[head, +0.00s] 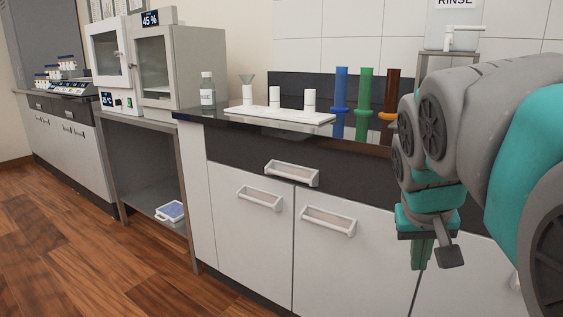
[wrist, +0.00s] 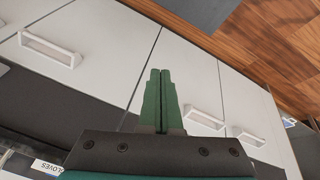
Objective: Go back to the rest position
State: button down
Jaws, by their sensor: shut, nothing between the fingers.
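My gripper (head: 421,254) hangs at the right of the head view, pointing down in front of the white cabinet doors, below the counter's front edge. My teal and grey arm is folded at the right edge of that view. In the wrist view my gripper's green fingers (wrist: 157,76) lie together with nothing between them. They appear in front of the cabinet doors (wrist: 190,75), with no contact visible.
The dark counter (head: 220,119) bears a white rack (head: 290,115), a clear bottle (head: 207,90) and blue, green and brown cylinders (head: 365,100). A cabinet oven (head: 165,65) stands further left. Door handles (head: 328,220) stick out. Wooden floor (head: 90,240) is clear at the left.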

jog(key=s+a+f+n+g+y, duration=0.1)
jog(key=s+a+f, duration=0.3)
jog(key=s+f, duration=0.5)
jog(key=s+a+f+n+g+y, duration=0.1)
jog(key=s+a+f+g, duration=0.3)
jog(key=s+f, duration=0.6)
jog(key=shift+s+y, duration=0.4)
jog(key=shift+s, duration=0.35)
